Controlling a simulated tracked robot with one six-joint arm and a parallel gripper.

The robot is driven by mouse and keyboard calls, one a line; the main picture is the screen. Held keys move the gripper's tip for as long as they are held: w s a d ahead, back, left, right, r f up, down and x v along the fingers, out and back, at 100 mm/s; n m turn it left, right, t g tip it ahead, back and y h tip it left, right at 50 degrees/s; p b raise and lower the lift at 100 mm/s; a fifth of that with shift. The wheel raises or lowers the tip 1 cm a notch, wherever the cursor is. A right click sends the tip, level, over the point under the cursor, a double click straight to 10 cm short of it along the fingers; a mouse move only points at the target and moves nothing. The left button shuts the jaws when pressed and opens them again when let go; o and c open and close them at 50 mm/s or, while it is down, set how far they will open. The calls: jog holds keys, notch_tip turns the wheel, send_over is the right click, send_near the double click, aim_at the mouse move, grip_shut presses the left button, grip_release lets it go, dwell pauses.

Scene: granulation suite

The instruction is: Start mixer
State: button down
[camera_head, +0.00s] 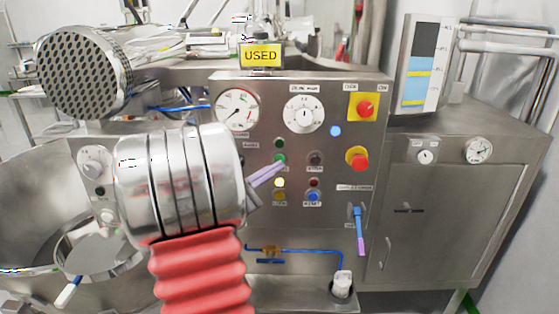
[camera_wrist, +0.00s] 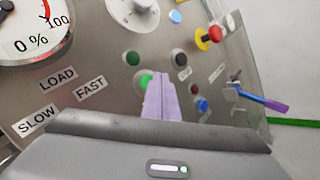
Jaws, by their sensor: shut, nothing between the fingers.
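The steel control panel (camera_head: 340,90) faces me with a column of buttons. A bright green button (camera_head: 279,158) sits below a dark green one (camera_head: 279,143); both show in the wrist view, the bright one (camera_wrist: 146,78) partly behind my fingers and the dark one (camera_wrist: 133,58) clear. My gripper (camera_head: 282,165), with purple fingers, is shut and empty. Its tips (camera_wrist: 161,77) are at the bright green button, overlapping its edge; I cannot tell whether they touch or press it. The button's label is hidden or too small to read.
Close by are a dark button (camera_head: 316,158), a yellow button (camera_head: 279,196), a blue button (camera_head: 313,196) and red mushroom buttons (camera_head: 358,158). A purple-tipped lever (camera_head: 360,240) projects at lower right. A large dial gauge (camera_head: 237,110) and a yellow "USED" sign (camera_head: 261,56) are above.

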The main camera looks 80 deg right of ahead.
jog(key=shift+d, duration=0.1)
dwell(0.6)
jog(key=shift+d, duration=0.3)
